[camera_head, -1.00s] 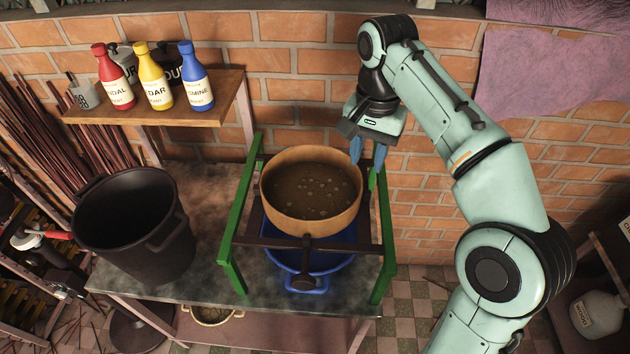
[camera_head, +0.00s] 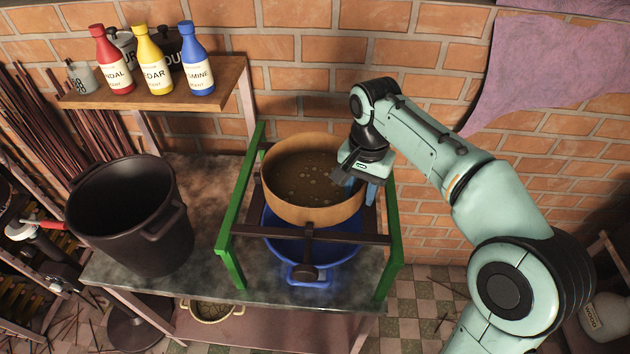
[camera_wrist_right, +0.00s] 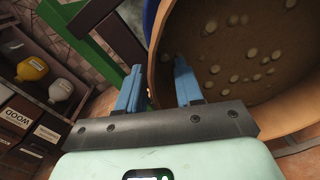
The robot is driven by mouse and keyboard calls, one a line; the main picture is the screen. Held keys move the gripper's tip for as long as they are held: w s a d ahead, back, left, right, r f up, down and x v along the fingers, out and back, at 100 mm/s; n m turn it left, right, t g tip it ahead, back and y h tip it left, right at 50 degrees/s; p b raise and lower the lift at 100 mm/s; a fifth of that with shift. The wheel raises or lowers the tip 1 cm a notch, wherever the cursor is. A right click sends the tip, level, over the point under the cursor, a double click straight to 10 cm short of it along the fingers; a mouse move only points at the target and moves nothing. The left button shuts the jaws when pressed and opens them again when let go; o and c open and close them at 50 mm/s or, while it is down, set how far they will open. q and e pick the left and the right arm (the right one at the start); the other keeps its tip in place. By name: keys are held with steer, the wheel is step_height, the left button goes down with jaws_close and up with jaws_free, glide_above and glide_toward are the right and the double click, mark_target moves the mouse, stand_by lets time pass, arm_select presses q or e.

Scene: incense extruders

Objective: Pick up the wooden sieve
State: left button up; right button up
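The wooden sieve (camera_head: 312,214) is a round, light-brown pan with small pale bits on its brown bottom. It sits on the dark crossbars of a green frame (camera_head: 232,215), above a blue tub (camera_head: 308,250). My right gripper (camera_head: 362,192) is at the sieve's right rim, pointing down. In the right wrist view, its two blue fingers (camera_wrist_right: 160,88) stand apart on either side of the sieve's wall (camera_wrist_right: 162,52), one inside and one outside. A firm grip on the wall does not show. My left gripper is not in view.
A black bucket (camera_head: 128,218) stands left of the frame on the grey table (camera_head: 200,270). A wall shelf (camera_head: 160,92) holds red, yellow and blue bottles above the table. The green frame's right side post (camera_head: 393,235) is close to my right gripper.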

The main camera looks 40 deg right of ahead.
jaws_close()
steer(key=shift+r, duration=0.1)
